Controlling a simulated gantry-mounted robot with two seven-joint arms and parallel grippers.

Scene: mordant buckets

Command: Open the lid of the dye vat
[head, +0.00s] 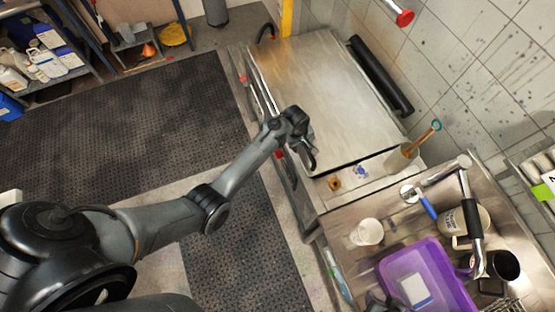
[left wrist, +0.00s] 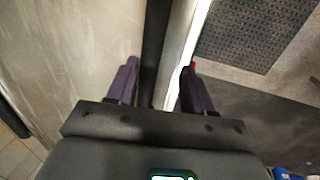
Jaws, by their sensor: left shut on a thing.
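The dye vat's broad steel lid (head: 325,95) lies flat, apparently closed, at the upper middle of the head view. A metal handle bar (head: 262,82) runs along its left edge. My left gripper (head: 306,158) is at the lower end of this edge. In the left wrist view its two fingers (left wrist: 158,78) stand on either side of the bright bar (left wrist: 182,50), with the lid (left wrist: 80,60) to the left. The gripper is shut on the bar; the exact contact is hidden.
Right of the vat, a steel sink area holds a purple tub (head: 425,272), a white cup (head: 367,232), a mug (head: 464,222) and a tap (head: 472,225). A beaker with a brush (head: 401,158) stands beside the lid. Dark floor mats (head: 130,130) lie left, clear.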

